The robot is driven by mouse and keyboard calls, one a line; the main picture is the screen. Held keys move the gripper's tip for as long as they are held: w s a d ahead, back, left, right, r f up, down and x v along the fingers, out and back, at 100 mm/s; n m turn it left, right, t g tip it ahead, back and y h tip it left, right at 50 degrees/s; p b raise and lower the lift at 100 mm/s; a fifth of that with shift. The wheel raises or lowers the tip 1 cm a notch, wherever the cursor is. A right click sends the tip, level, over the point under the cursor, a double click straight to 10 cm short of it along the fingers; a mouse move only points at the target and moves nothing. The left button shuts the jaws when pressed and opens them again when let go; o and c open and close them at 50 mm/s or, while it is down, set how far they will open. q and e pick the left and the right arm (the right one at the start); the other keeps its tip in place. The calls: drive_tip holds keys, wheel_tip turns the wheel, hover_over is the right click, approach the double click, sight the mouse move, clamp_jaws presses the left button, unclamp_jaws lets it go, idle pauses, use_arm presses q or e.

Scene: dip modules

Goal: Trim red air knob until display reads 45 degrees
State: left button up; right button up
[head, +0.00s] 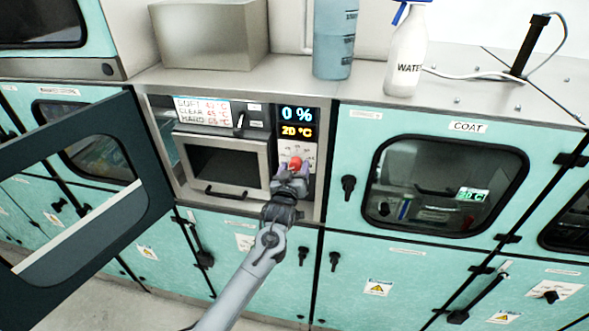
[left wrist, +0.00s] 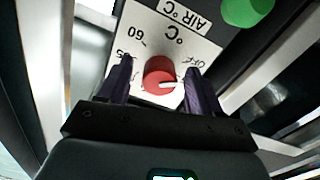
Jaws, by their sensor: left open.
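The red air knob (head: 296,163) sits on a white dial plate below the display in the head view. In the left wrist view the red knob (left wrist: 159,76) shows a white pointer line, on a plate marked "AIR °C", with "60" and "OFF" readable. The display (head: 297,122) reads "0 %" in blue and "20 °C" in orange. My left gripper (head: 292,178) is at the knob; in the left wrist view its fingers (left wrist: 156,85) are open, one on each side of the knob, with gaps between. My right gripper is not in view.
A green round knob (left wrist: 246,10) is near the red one. An oven-like door with a handle (head: 228,192) is left of my gripper. A dark-framed cabinet door (head: 92,128) stands open at left. A bottle (head: 336,40) and a spray bottle (head: 406,55) stand on the ledge above.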

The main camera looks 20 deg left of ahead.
use_arm(q)
drive_tip(key=shift+f, duration=0.1)
drive_tip(key=c, duration=1.1)
drive_tip(key=shift+o, duration=0.2)
